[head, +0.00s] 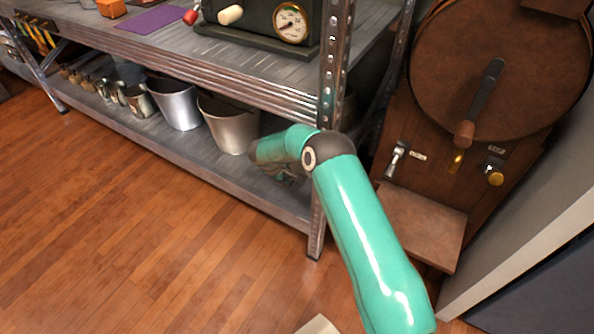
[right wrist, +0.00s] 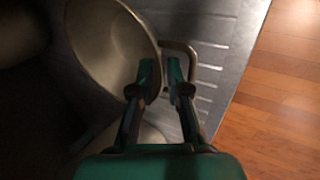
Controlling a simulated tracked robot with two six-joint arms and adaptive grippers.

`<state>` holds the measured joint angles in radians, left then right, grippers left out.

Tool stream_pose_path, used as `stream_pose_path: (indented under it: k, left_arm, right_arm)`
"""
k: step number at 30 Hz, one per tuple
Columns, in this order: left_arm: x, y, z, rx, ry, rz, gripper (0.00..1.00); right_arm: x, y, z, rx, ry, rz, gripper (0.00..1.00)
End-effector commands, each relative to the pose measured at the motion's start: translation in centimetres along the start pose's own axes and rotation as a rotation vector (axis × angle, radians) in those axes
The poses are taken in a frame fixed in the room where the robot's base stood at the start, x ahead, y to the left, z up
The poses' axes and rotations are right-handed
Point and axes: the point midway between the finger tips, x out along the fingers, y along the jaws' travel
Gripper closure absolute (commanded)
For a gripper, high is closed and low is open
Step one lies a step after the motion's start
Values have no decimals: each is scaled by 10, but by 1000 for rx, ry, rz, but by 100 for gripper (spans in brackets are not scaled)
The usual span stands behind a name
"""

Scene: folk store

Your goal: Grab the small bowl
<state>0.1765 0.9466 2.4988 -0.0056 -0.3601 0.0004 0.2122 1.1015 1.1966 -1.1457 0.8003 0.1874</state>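A metal vessel with a wide round rim (right wrist: 108,42) and a bent handle (right wrist: 190,50) fills the upper left of the right wrist view. I cannot tell whether it is the small bowl. My right gripper (right wrist: 162,75) is at its rim on the handle side, with a narrow gap between its fingers. One finger overlaps the vessel's mouth and the other is near the handle. No firm hold shows. In the head view my right arm reaches into the lower shelf, and its gripper is mostly hidden. My left gripper is not in view.
Large metal buckets (head: 174,104) (head: 228,125) and smaller metal pots (head: 139,101) stand on the lower shelf (head: 190,151). A perforated post (head: 331,70) rises close to my right arm. A brown roaster-like machine (head: 495,75) stands right.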

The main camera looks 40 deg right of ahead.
Motion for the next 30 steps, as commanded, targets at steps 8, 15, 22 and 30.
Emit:
stream_pose_path:
  k: [8,15,22,30]
  left_arm:
    - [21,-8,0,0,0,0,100]
    - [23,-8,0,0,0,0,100]
    - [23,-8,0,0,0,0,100]
    - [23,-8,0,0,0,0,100]
  right_arm:
    - [40,0,-3,1,-1,-1,84]
    - [50,2,-3,-1,0,0,84]
    - [49,2,-3,-1,0,-1,100]
    - [49,2,-3,0,0,0,100]
